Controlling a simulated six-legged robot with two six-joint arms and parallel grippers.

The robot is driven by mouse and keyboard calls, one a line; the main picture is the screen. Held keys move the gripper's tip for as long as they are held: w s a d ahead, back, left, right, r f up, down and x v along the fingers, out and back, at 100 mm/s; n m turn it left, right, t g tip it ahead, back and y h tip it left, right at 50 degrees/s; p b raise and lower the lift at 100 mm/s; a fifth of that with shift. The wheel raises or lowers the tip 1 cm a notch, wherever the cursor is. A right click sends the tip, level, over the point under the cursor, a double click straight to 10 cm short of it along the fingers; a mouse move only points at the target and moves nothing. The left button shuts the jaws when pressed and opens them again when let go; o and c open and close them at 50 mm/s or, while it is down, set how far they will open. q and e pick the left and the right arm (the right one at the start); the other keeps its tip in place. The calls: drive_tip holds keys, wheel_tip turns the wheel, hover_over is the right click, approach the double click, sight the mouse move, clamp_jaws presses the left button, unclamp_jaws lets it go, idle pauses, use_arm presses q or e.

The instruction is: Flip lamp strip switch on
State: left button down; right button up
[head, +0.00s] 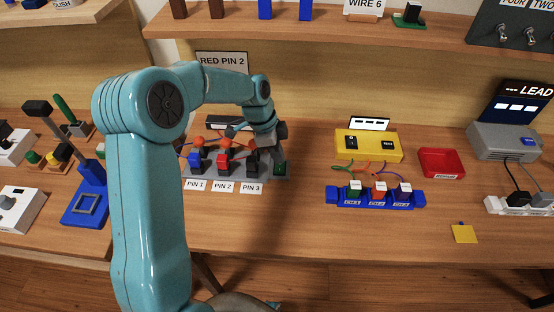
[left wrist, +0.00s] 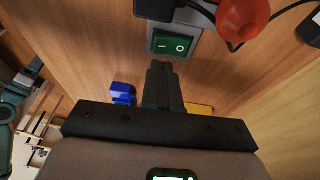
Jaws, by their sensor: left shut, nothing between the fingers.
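The lamp strip (head: 190,172) is the grey bar on the table behind the PIN 1, PIN 2 and PIN 3 labels. Its green rocker switch (head: 280,168) sits at the strip's right end. In the left wrist view the switch (left wrist: 171,43) is marked I and O, with I on the left. My left gripper (head: 272,149) is over the right end of the strip. In the left wrist view its fingertips (left wrist: 162,65) are together and empty, just short of the switch's near edge; I cannot tell whether they touch.
Plugs with cables, one of them red (head: 223,160), stand along the strip left of the switch. A blue strip (head: 334,197) and a yellow box (head: 350,143) stand to the right. The table in front of the labels is clear.

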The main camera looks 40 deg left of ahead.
sight(280, 171)
use_arm(q)
drive_tip(key=shift+s+f, duration=0.25)
drive_tip(key=shift+f, duration=1.1)
drive_tip(key=shift+s+d+f+b, duration=0.15)
drive_tip(key=shift+f+b, duration=0.5)
drive_tip(key=shift+b, duration=0.2)
drive_tip(key=shift+r, duration=0.25)
